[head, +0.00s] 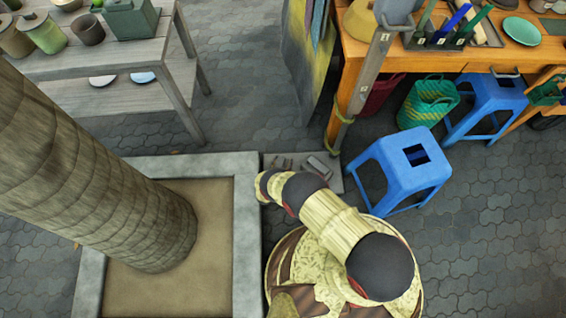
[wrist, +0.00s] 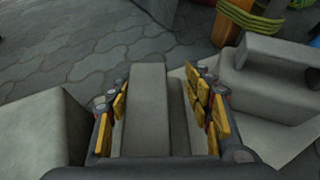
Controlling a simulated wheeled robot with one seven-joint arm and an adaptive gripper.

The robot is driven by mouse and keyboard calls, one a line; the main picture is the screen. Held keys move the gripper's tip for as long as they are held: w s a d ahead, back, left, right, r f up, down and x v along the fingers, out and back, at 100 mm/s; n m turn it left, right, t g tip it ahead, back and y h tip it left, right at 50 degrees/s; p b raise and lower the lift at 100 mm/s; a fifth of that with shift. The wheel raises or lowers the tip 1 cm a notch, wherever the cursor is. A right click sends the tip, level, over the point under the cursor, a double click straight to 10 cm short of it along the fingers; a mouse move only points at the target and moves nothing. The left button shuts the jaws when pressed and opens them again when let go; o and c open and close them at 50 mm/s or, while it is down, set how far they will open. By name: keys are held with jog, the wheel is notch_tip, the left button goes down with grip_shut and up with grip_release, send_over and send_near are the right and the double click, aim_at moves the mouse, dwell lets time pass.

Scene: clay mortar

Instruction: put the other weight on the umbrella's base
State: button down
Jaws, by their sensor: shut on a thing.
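My gripper (wrist: 158,82) is shut on a grey block-shaped weight (wrist: 150,110) with a raised ridge along its top; yellow finger pads sit on both its sides. The umbrella's base (wrist: 268,135) is a pale slab just right of the held weight in the wrist view. Another grey stepped weight (wrist: 275,78) sits on it. In the head view the base (head: 335,184) lies at the pole's foot, with that weight (head: 323,165) on it. I cannot tell whether the held weight touches the base.
A stone-edged planter (head: 247,230) with a tree trunk (head: 110,190) stands left of the base. A blue stool (head: 400,165) is close on the right. An orange table (head: 400,58) stands behind. Grey paving (head: 235,110) is clear between the planter and tables.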

jog(key=c, duration=0.8)
grip_release()
jog(key=shift+s+r, duration=0.1)
